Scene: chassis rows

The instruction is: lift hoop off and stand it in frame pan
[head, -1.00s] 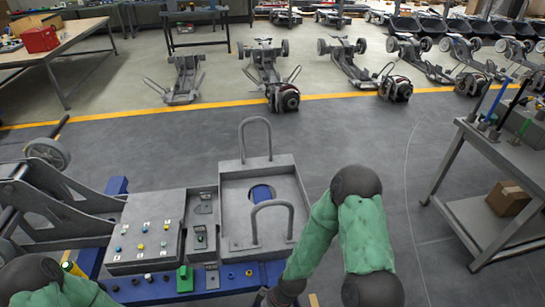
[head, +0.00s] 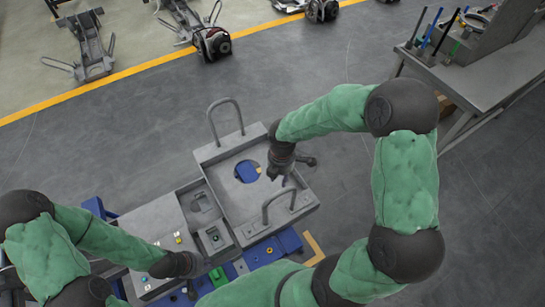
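The frame pan (head: 224,204) is a grey square tray with a round opening showing blue beneath. A grey arched hoop (head: 237,102) stands at its far edge and a second arch (head: 266,208) at its near right side. A ring-like item (head: 478,20) lies on the bench at upper right; I cannot tell which of these is the task's hoop. My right gripper (head: 284,178) is over the pan's right part, pointing down, with no held object visible. My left gripper (head: 190,268) is low over the grey block left of the pan; its fingers are unclear.
A grey block with small coloured pegs (head: 158,283) and narrow trays (head: 214,238) adjoin the pan on a blue base (head: 287,240). A bench (head: 475,75) with upright coloured tools stands at right. Chassis parts (head: 82,42) line the back. The floor between is clear.

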